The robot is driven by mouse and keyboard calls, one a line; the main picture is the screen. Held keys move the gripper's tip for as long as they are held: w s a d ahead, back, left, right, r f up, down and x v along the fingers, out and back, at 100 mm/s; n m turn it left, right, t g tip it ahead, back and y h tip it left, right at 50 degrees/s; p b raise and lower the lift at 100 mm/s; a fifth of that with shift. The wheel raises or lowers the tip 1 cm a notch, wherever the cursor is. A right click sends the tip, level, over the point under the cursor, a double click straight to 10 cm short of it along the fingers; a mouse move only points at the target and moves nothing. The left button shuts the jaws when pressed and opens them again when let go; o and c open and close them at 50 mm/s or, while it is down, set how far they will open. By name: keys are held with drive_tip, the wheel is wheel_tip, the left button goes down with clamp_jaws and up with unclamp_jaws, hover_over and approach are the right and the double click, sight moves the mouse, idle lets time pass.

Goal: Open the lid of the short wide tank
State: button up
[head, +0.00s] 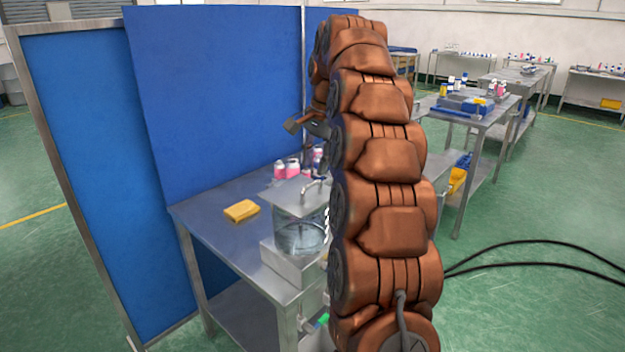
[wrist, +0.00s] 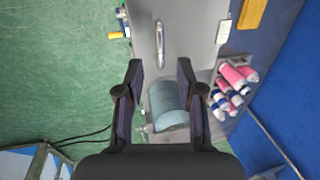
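The short wide tank (head: 297,236) is a clear glass cylinder under a flat grey lid (head: 290,196), which lies level on it. A curved metal handle (head: 316,184) stands on the lid. In the wrist view the bluish tank wall (wrist: 167,105) shows between my fingers, with the lid (wrist: 190,45) and its bar handle (wrist: 160,42) beyond the fingertips. My gripper (wrist: 160,72) is open and empty, its fingers apart and short of the handle. In the head view the gripper (head: 297,125) shows above the lid, partly hidden by my arm.
The tank stands on a steel base on a metal table (head: 215,222). A yellow sponge (head: 241,211) lies at left. Pink and white bottles (head: 286,168) stand behind the tank, close to it. A blue partition (head: 215,95) borders the table. My arm hides the table's right side.

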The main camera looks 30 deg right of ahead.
sight(312, 184)
drive_tip(key=shift+w+a+f+p, duration=0.1)
drive_tip(key=shift+w+f+p, duration=0.15)
drive_tip(key=shift+f, duration=0.95)
drive_tip(key=shift+w+a+f+p, duration=0.1)
drive_tip(key=shift+w+f, duration=0.1)
drive_tip(key=shift+f, duration=1)
clamp_jaws()
